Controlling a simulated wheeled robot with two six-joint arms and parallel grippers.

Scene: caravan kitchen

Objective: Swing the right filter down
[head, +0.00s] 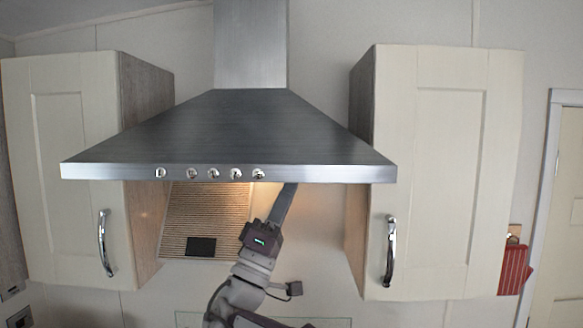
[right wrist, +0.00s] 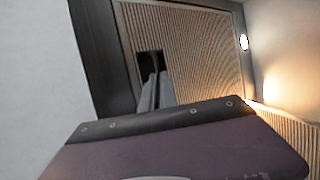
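The right filter (right wrist: 200,50) is a ribbed panel that looks flush in the underside of the hood (head: 230,130) in the right wrist view. It has a dark latch recess (right wrist: 149,60). The hood's front edge hides this filter in the head view. My right gripper (right wrist: 158,76) reaches up from below with its two fingers close together at the recess. Whether they grip the latch is unclear. In the head view its fingers (head: 284,203) go up behind the hood's front edge. My left gripper is out of view.
The left filter (head: 215,205) hangs down below the hood, with a black latch (head: 201,246), left of my right arm. Wall cupboards stand left (head: 70,150) and right (head: 445,150). A lamp (right wrist: 244,42) glows under the hood.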

